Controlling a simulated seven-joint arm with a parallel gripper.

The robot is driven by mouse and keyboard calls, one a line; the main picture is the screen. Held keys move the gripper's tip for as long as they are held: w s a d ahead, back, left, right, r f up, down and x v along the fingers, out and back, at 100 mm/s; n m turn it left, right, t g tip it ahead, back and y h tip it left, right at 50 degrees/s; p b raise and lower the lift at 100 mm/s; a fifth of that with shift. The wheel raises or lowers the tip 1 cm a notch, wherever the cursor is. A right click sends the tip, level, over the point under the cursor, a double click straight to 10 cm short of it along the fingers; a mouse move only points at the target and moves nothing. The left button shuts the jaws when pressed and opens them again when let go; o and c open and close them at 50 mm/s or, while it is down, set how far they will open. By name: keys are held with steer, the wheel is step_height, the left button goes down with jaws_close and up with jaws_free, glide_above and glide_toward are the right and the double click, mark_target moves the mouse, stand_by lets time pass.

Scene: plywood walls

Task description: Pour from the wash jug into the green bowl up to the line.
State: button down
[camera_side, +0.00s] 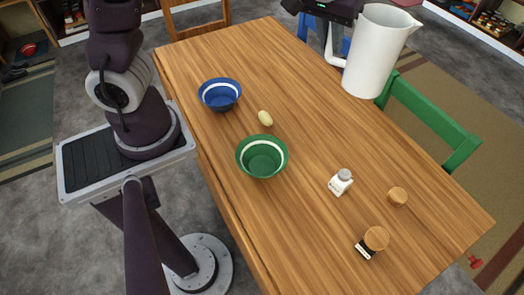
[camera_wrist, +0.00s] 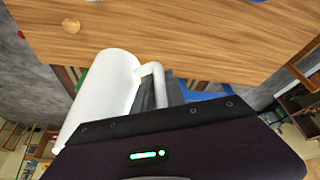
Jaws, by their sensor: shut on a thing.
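The white wash jug (camera_side: 375,55) is held up at the back right in the side view, close to upright with a slight lean. Its spout points to the right, and its contents are hidden. It also shows in the wrist view (camera_wrist: 105,90). My gripper (camera_side: 330,28) is shut on the jug's handle; the fingertips are partly hidden at the top edge. The green bowl (camera_side: 256,170) stands on the table well to the left of and nearer than the jug. It has a white band inside near the top and looks empty.
The wooden table (camera_side: 320,130) also bears a blue bowl (camera_side: 212,104), a pale oval soap-like thing (camera_side: 265,118), a small white bottle (camera_side: 341,181), a cork-like lid (camera_side: 397,195) and a cork-topped jar (camera_side: 375,240). A green chair (camera_side: 435,125) stands at the right edge.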

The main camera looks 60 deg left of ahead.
steer(key=s+d+f+n+g+y, duration=0.1)
steer(key=s+d+f+n+g, duration=0.1)
steer(key=s+d+f+n, duration=0.5)
steer(key=s+d+f+n+g+y, duration=0.1)
steer(key=s+d+f+n+g, duration=0.2)
steer(key=d+n, duration=0.45)
steer(key=s+d+f+n+g+y, duration=0.1)
steer(key=s+d+f+n, duration=0.3)
steer(key=s+d+f, duration=0.4)
steer(key=s+d+f+n+g+h, duration=0.2)
steer(key=s+f+n, duration=0.3)
steer(key=s+n, duration=0.1)
steer(key=shift+s+d+f+n, duration=0.2)
steer(key=shift+s+d+n, duration=0.05)
steer(key=shift+n, duration=0.4)
steer(key=shift+r+g, duration=0.1)
steer(key=shift+g, duration=0.2)
steer(key=w+a+r+m+g+h+p, duration=0.1)
steer(key=w+a+r+m+g+h, duration=0.1)
steer(key=a+r+h, duration=0.4)
steer(key=shift+r+g+h+p, duration=0.4)
steer(key=shift+g+h, duration=0.1)
steer(key=shift+h, duration=0.4)
steer(key=shift+w+a+r+m+g+h+p, duration=0.2)
steer(key=shift+w+a+m+g+h+p, duration=0.15)
steer(key=shift+a+h+p, duration=0.4)
